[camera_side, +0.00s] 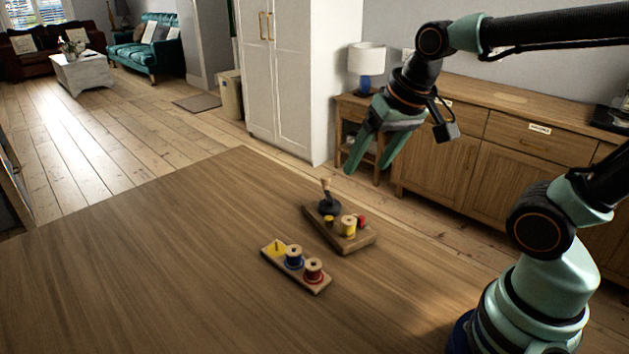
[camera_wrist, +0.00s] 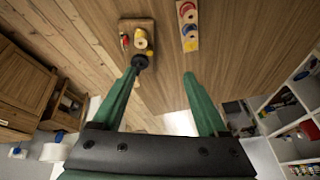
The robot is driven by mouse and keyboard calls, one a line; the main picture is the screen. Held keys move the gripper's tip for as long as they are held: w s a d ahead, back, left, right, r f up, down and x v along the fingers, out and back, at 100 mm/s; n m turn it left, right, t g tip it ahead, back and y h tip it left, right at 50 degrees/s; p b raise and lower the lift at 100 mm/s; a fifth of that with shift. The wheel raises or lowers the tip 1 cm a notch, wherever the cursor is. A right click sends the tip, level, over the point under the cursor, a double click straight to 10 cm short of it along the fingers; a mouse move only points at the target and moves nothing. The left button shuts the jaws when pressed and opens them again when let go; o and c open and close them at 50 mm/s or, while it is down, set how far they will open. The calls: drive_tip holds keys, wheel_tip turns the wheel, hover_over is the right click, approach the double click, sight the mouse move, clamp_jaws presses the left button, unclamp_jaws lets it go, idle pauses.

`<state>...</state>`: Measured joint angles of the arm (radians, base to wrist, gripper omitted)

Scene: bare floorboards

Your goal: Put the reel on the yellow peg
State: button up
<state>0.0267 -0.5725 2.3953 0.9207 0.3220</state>
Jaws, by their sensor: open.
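A wooden reel with yellow on it (camera_side: 346,225) stands on a small wooden board (camera_side: 358,244). In the wrist view the reel (camera_wrist: 141,42) shows near the top, left of centre. The yellow peg (camera_side: 277,247) stands bare on a yellow patch at the far left end of a narrow wooden strip (camera_side: 322,290). In the wrist view that yellow end (camera_wrist: 190,45) is the strip's lower end. My gripper (camera_side: 366,170) is open and empty, high above the table and up and right of both boards. Its spread fingers (camera_wrist: 160,74) show in the wrist view.
A blue reel (camera_side: 294,258) and a red reel (camera_side: 314,271) fill the strip's other places. A dark round piece with a wooden handle (camera_side: 328,204) stands beside the wooden reel, with small yellow and red pieces (camera_side: 361,221). The table's left side is clear.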

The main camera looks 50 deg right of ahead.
drive_tip(key=w+d+f+m+g, duration=0.2)
drive_tip(key=w+f+m, duration=0.15)
drive_tip(key=m, duration=0.45)
drive_tip(key=m+g, duration=0.3)
drive_tip(key=m, duration=0.6)
hover_over(349, 221)
drive_tip(key=a, duration=0.1)
drive_tip(key=f, duration=1.1)
drive_tip(key=shift+s+f, duration=0.1)
drive_tip(key=shift+s, duration=0.2)
drive_tip(key=shift+w+d+f, duration=0.1)
drive_tip(key=shift+d+f, duration=0.05)
drive_tip(key=shift+f, duration=2.9)
clamp_jaws()
